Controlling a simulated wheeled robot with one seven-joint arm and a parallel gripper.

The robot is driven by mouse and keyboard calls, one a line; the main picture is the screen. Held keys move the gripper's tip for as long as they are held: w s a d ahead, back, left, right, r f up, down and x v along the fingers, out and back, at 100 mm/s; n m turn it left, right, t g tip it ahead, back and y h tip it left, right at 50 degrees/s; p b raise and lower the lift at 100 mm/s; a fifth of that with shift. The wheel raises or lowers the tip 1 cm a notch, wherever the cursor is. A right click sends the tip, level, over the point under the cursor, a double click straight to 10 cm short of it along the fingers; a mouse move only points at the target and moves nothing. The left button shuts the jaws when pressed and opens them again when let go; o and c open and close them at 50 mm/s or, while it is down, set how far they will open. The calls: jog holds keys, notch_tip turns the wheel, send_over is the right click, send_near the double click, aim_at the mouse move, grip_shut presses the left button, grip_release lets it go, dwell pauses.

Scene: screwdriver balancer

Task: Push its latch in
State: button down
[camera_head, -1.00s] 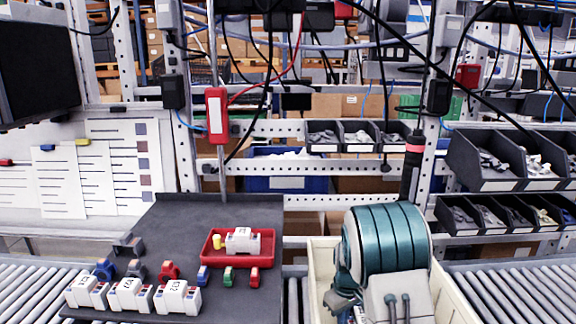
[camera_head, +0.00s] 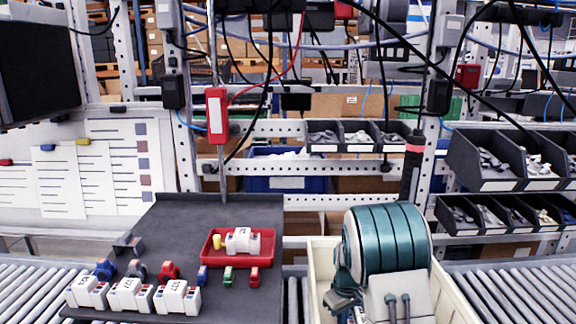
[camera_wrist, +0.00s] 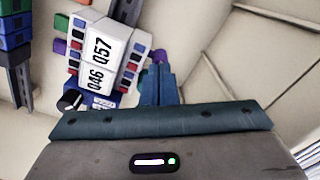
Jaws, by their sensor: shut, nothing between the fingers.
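In the wrist view a white module (camera_wrist: 100,55) with the labels 046 and Q57 sits inside a cream bin. Colored blocks line both of its long sides. A small purple part (camera_wrist: 159,56), which may be the latch, sticks out at its right side. My gripper (camera_wrist: 159,72) is shut and empty, with its blue-teal fingertips right beside the purple part. I cannot tell if they touch. The fingers cover part of what lies behind them. In the head view my arm reaches down into the cream bin (camera_head: 452,292) and hides most of its contents.
A dark rail with green and blue parts (camera_wrist: 14,40) lies at the wrist view's left edge. In the head view a red tray (camera_head: 262,262) with a white module stands on the dark table, with several modules at the front.

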jog(key=shift+f, duration=0.3)
jog(key=shift+d, duration=0.2)
dwell(0.6)
jog(key=shift+r, duration=0.1)
jog(key=shift+r+p, duration=0.55)
jog(key=shift+r, duration=0.9)
jog(key=shift+r, duration=0.1)
notch_tip(320, 180, up, 16)
jog(key=p, duration=0.9)
jog(key=shift+p, duration=0.3)
